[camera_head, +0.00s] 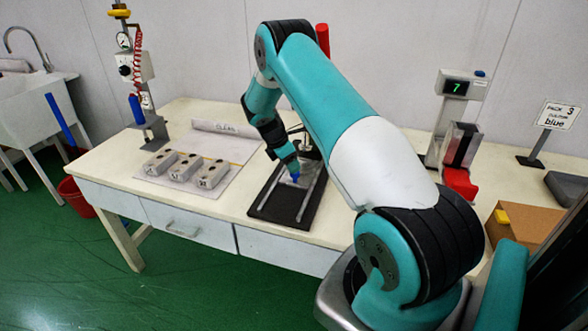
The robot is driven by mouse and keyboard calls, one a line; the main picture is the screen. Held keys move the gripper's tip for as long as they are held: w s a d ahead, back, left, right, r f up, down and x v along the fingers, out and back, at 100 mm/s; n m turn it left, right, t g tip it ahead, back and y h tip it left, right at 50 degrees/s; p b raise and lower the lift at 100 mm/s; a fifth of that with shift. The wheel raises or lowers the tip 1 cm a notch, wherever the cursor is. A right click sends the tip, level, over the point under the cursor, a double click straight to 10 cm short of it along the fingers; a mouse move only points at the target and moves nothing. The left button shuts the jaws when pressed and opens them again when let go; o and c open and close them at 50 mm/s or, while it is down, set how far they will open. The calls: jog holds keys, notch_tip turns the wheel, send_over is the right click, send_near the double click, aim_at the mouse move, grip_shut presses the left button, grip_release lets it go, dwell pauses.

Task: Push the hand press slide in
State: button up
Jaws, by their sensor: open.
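The hand press has a black base (265,196) with bright metal rails on the table, and a red handle (323,40) stands up behind my arm. My gripper (295,177) points down over the rails, with blue fingertips at or just above the slide. It is open and I see nothing held in it. Whether the fingertips touch the slide cannot be told. My arm hides much of the press column.
Several grey moulds (185,170) lie on a mat left of the press, near a "CLEAN" label. A gauge stand (148,125) is at the back left.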

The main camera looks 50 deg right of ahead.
aim_at(303, 173)
jog(key=shift+x, duration=2.4)
grip_shut()
jog(key=d, duration=0.1)
jog(key=w+d+b, duration=0.1)
jog(key=d, duration=0.1)
jog(key=shift+w+d+f, duration=0.1)
jog(key=shift+w+d, duration=0.1)
jog(key=shift+d, duration=0.15)
jog(key=shift+w+r, duration=0.15)
jog(key=shift+r, duration=0.05)
grip_release()
jog(key=shift+d, duration=0.15)
